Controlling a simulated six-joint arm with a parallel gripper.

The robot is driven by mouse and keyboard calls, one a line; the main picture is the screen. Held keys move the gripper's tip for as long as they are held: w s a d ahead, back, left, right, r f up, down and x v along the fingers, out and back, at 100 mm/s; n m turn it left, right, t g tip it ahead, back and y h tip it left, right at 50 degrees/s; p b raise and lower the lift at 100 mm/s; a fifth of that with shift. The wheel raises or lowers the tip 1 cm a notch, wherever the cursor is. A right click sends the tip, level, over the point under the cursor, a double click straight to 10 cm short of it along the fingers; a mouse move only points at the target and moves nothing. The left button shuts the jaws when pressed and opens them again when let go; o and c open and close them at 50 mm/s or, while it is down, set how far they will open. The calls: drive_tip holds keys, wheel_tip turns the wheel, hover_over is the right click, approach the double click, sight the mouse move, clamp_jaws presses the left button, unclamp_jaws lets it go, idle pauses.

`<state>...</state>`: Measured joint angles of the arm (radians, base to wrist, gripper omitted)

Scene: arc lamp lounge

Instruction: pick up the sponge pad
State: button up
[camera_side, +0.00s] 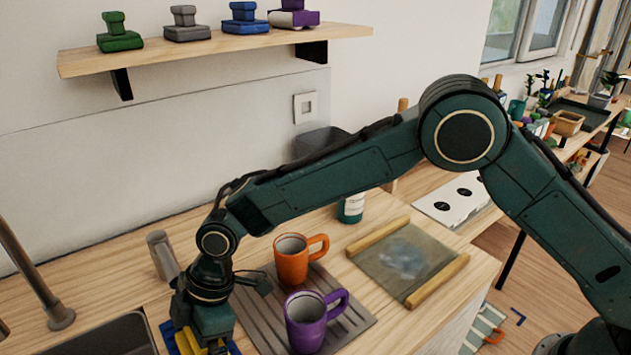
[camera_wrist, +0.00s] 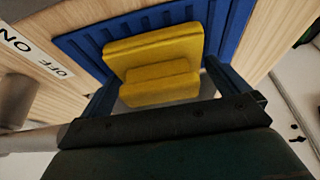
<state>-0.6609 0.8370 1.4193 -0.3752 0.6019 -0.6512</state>
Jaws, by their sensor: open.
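The sponge pad (camera_wrist: 155,50) is a yellow block with a raised grip on it. In the wrist view it lies on a blue ribbed tray (camera_wrist: 75,45). My gripper (camera_wrist: 158,88) is open, with one finger to the left and one to the right of the pad's near part. I cannot tell whether the fingers touch it. In the side view my gripper (camera_side: 208,346) points down at the bottom left. A bit of the yellow pad (camera_side: 186,341) shows beside it, and the rest is hidden by my gripper.
An orange mug (camera_side: 291,262) and a purple mug (camera_side: 306,325) stand on a grey ribbed mat (camera_side: 262,318) right of my gripper. A sink (camera_side: 110,338) is to the left, with a grey cylinder (camera_side: 162,255) behind. Several coloured blocks stand on a wall shelf (camera_side: 215,45).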

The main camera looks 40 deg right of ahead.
idle(0.4)
drive_tip(key=c, duration=0.7)
drive_tip(key=shift+r, duration=0.15)
drive_tip(key=shift+c, duration=0.2)
wheel_tip(320, 180, up, 20)
idle(0.6)
drive_tip(key=shift+o, duration=0.9)
drive_tip(key=shift+c, duration=0.3)
drive_tip(key=shift+d, duration=0.1)
